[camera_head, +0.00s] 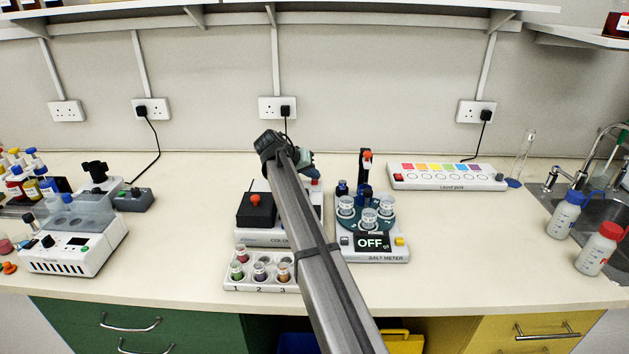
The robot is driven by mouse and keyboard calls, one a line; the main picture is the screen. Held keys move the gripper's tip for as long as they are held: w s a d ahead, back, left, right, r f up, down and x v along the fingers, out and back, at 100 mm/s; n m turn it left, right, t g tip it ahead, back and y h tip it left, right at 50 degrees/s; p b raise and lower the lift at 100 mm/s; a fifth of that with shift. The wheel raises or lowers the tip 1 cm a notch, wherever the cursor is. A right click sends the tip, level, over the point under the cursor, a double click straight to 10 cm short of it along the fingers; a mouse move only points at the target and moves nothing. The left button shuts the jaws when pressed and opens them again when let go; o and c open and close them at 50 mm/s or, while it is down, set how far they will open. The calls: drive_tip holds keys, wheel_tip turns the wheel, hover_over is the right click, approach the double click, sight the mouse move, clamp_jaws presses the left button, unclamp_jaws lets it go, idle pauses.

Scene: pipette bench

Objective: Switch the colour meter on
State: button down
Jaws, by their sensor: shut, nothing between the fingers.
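The colour meter (255,236) stands on the bench at the middle, a pale box with a black block and a red knob (255,199) on its left side. My arm crosses in front of it and hides much of its middle and part of its label. A small red part (315,182) shows at its back right; I cannot tell whether it is the switch. My gripper (311,171) is shut and empty, above the back right of the meter, close to that red part. Whether they touch is unclear. The meter's display is hidden.
A rack of vials (262,286) stands in front of the meter. The salt meter (372,256), reading OFF, is close on the right. A light box (447,178) stands behind right, a lidded device (72,252) on the left. Bench (190,215) left of the meter is clear.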

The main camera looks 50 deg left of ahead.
sight(312, 181)
idle(0.4)
drive_tip(key=shift+r, duration=0.85)
drive_tip(key=shift+r, duration=3)
